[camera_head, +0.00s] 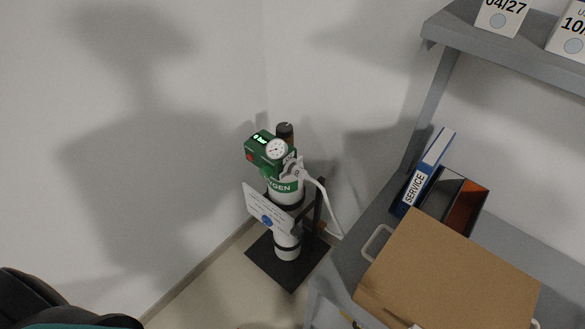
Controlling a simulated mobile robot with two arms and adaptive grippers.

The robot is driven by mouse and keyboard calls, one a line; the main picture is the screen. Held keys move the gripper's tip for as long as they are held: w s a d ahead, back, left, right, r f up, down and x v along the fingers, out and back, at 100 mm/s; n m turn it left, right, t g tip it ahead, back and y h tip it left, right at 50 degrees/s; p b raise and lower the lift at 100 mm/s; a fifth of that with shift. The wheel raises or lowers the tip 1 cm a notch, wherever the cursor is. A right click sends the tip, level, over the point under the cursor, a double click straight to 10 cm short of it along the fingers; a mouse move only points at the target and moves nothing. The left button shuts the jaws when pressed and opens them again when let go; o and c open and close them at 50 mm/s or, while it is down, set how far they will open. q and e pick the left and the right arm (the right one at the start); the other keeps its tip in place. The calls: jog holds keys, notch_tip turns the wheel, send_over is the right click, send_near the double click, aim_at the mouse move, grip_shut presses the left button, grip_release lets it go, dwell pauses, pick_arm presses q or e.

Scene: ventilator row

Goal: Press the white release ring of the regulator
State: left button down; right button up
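The regulator (262,148) is a green block with a small lit display and a round white gauge (277,149). It sits on top of an oxygen cylinder (286,187) with a green band, standing upright in the corner. A pale fitting (293,168) with a white hose (325,198) is at the regulator's lower right. I cannot tell whether this fitting includes the white release ring. Neither gripper shows in this view.
A black stand (281,263) holds the cylinder, with a white sign (267,210) in front. Bare floor lies left of the stand.

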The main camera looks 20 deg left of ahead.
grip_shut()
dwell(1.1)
